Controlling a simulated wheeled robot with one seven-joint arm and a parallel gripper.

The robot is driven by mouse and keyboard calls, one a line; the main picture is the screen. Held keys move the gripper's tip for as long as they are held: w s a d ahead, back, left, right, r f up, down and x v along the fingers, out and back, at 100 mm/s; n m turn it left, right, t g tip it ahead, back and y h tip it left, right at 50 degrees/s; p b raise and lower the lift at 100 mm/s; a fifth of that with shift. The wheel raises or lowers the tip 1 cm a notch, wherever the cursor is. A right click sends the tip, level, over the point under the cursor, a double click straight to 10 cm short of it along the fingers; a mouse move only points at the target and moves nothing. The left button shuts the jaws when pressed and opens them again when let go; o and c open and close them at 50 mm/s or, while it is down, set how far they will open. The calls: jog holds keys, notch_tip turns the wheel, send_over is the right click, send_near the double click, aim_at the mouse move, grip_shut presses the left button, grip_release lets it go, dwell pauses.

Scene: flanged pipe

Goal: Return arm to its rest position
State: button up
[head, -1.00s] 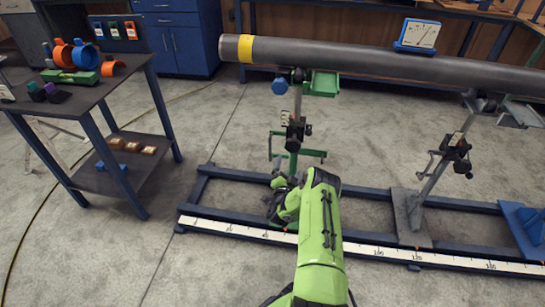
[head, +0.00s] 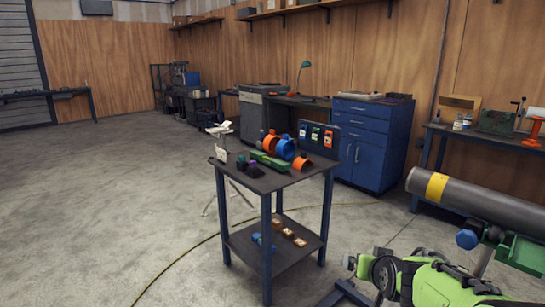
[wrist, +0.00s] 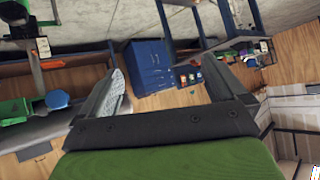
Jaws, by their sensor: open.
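My green arm (head: 435,280) is at the lower right of the head view, folded low beside the pipe (head: 480,200). In the wrist view my gripper (wrist: 166,75) is open, with its two dark fingers apart and nothing between them. The room appears upside down there, with the blue cabinet (wrist: 152,66) far beyond the fingers. The grey pipe has a yellow band (head: 436,186) near its end and rests on a stand with a green head (head: 525,254) and a blue knob (head: 467,239). The gripper's fingertips are hard to make out in the head view.
A dark work table (head: 290,178) with orange and blue rings and small parts stands left of the arm. Small blocks lie on its lower shelf (head: 250,250). The blue cabinet (head: 370,142) and a bench are behind. The floor at left (head: 110,200) is clear.

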jog(key=s+a+r+n+g+y, duration=0.15)
jog(key=s+a, duration=0.25)
jog(key=s, duration=1.1)
jog(key=s+a+r+n+g, duration=0.1)
jog(key=s+a+n+g, duration=0.2)
jog(key=s, duration=1.3)
notch_tip(320, 180, up, 17)
jog(key=a+m+p, duration=0.1)
jog(key=p, duration=1.6)
jog(key=shift+p, duration=0.35)
jog(key=shift+w+m+g, duration=0.15)
jog(key=shift+m+g, duration=0.1)
